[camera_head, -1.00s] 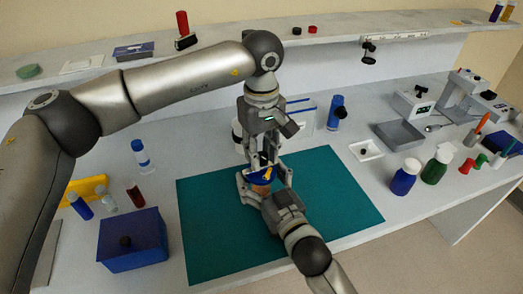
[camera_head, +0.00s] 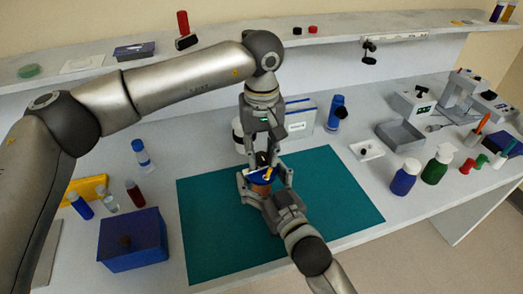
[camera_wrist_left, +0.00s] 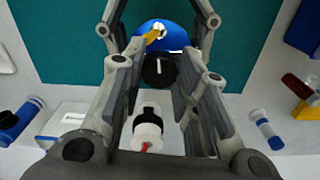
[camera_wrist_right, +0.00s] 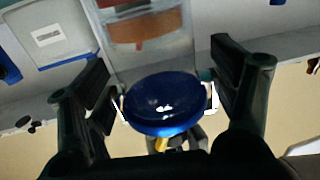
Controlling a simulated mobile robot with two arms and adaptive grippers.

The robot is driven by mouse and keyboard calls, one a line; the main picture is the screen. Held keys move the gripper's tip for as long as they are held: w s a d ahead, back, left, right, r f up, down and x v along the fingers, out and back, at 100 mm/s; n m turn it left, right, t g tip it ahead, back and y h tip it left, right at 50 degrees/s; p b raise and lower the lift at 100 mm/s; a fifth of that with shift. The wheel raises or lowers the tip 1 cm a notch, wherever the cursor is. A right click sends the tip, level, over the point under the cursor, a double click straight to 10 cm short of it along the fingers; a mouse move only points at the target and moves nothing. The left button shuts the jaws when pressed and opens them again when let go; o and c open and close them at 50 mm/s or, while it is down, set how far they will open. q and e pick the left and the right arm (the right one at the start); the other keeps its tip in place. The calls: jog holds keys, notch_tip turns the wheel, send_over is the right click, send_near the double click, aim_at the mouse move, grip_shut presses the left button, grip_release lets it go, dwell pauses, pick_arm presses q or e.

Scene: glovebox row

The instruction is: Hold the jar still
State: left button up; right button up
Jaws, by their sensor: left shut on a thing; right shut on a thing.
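A clear jar with orange-brown contents (camera_wrist_right: 145,25) stands over the teal mat (camera_head: 335,195). It has a blue lid (camera_wrist_right: 160,105), which also shows as a blue dome in the left wrist view (camera_wrist_left: 165,35). A yellow tab (camera_wrist_left: 153,36) is on the lid. My right gripper (camera_head: 266,182) comes from the front and is shut on the jar, one finger on each side. My left gripper (camera_wrist_left: 164,55) comes from above and is shut on a black knob (camera_wrist_left: 158,72) with a white mark on the lid. My fingers partly hide the jar and knob.
A blue box (camera_head: 132,242) stands left of the mat, with several small vials behind it. A white box (camera_head: 300,120) and a blue bottle (camera_head: 335,115) stand behind. Blue and green bottles (camera_head: 436,166) stand at the right. The mat's right part is clear.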

aim_at(262, 155)
pick_arm(q)
jog(key=o, duration=1)
notch_tip(262, 155, up, 12)
jog(key=shift+r, duration=0.1)
dwell(0.5)
pick_arm(e)
jog(key=o, duration=1.2)
